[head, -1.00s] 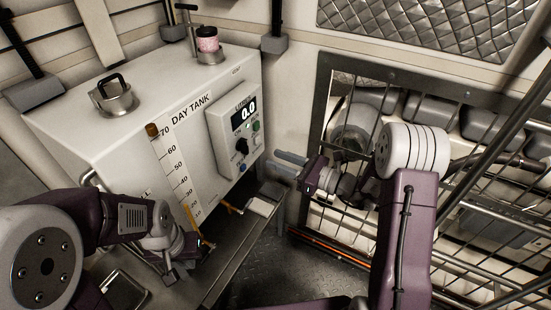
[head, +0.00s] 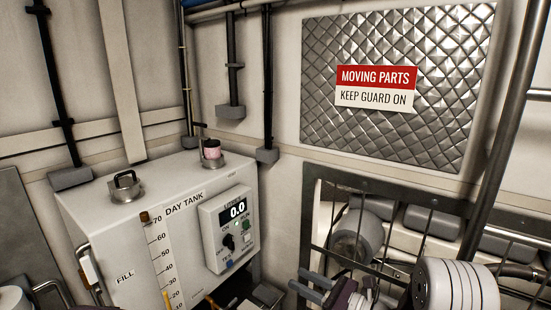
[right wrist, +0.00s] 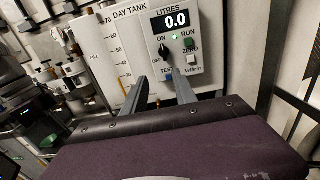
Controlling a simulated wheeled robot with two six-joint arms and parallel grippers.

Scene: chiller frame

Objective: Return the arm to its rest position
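My right gripper (head: 311,284) is low in the head view, in front of the wire guard and to the right of the day tank's control box. Its two grey fingers are apart with nothing between them. In the right wrist view the fingers (right wrist: 160,92) stand apart below the control box (right wrist: 177,45), and no contact shows. My right arm's white joint (head: 455,287) is at the lower right. Only a pale piece of what seems to be my left arm shows at the lower left corner; the left gripper is out of the head view.
The white day tank (head: 185,198) has a control box (head: 229,230) reading 0.0, a metal lidded cap (head: 126,188) and a pink-filled jar (head: 211,150) on top. A wire guard (head: 390,190) fronts machinery at right. A quilted metal panel (head: 400,130) bears a warning sign (head: 376,87).

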